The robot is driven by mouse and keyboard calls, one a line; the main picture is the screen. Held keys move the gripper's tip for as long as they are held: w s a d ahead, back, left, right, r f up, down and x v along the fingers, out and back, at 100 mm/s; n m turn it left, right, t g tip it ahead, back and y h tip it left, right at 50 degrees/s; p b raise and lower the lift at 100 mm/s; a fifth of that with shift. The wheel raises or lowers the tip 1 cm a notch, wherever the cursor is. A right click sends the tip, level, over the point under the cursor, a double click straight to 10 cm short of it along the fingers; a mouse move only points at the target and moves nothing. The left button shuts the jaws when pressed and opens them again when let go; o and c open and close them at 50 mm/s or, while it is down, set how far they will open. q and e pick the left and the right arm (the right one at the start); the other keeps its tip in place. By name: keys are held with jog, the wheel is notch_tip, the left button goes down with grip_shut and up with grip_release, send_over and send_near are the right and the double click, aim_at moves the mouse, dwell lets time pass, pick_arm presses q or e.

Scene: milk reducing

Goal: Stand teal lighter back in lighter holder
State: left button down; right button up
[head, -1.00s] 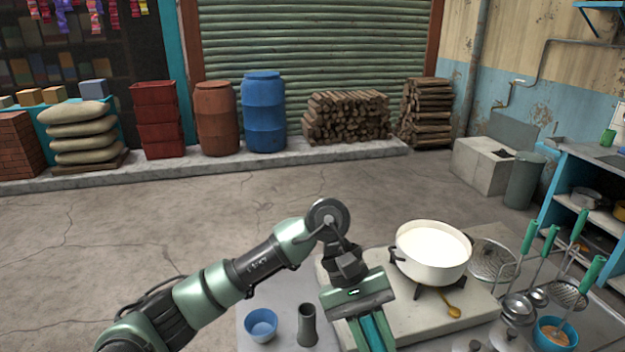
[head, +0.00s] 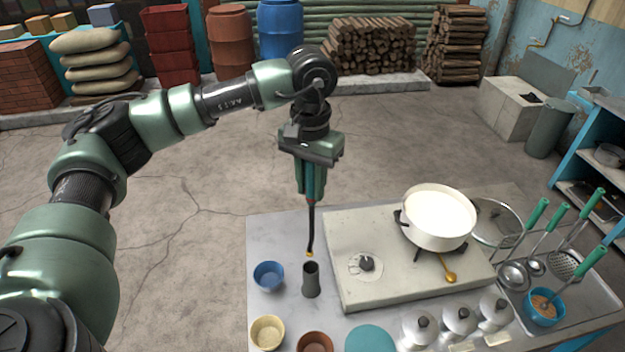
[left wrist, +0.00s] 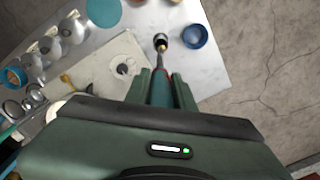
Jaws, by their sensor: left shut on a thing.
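The teal lighter (head: 311,228) has a teal handle, a thin black rod and a yellow tip. My left gripper (head: 311,192) is shut on its handle and holds it roughly upright in the air, rod down. The lighter holder (head: 311,282) is a dark grey cup standing on the counter. In the head view the tip is just above the holder's mouth, with a small gap in the picture. In the left wrist view the lighter (left wrist: 160,85) points toward the holder, which its tip partly covers. My right gripper is not in view.
A blue bowl (head: 269,276) stands close left of the holder. A stove (head: 350,290) with a white milk pot (head: 438,222) is to the right. A yellow bowl (head: 267,333) and a brown bowl (head: 314,342) stand in front. Lidded tins and ladles are further right.

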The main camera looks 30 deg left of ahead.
pick_arm(q)
jog(key=b, duration=0.2)
send_over(311, 237)
jog(key=shift+w+a+f, duration=0.1)
jog(key=shift+f, duration=1.05)
jog(key=shift+w+f, duration=0.1)
jog(key=shift+f, duration=1.05)
notch_tip(311, 237, down, 7)
jog(key=b, duration=0.6)
jog(key=shift+f+b, duration=1.2)
jog(key=shift+b, duration=0.1)
jog(key=c, duration=1.1)
grip_release()
notch_tip(311, 237, up, 8)
jog(key=shift+f+b, duration=0.1)
jog(key=shift+b, duration=0.95)
